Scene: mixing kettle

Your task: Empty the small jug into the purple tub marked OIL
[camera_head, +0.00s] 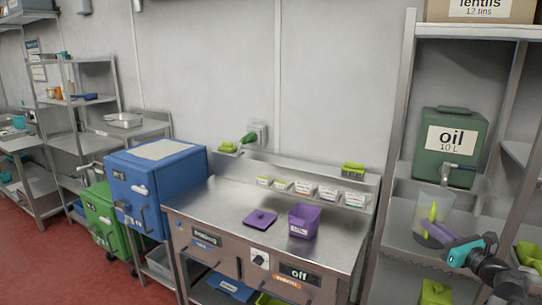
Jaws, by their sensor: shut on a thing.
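The small jug (421,213) is clear and upright, below and left of the tap of the green oil container. My gripper (434,231) is at its right side, shut on its lime-green handle (433,213). A darker zone shows low in the jug; I cannot tell how much liquid it holds, or whether it touches the shelf. The purple tub (303,222) stands open on the steel counter, left of the jug; its label is too small to read. A purple lid (261,218) lies on the counter left of the tub.
The green oil container (454,140) stands on the rack shelf (400,238). A rack post (390,150) rises between jug and counter. Small labelled containers (302,189) line the counter's back ledge. A blue bin (155,185) stands left of the counter. The counter front is mostly clear.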

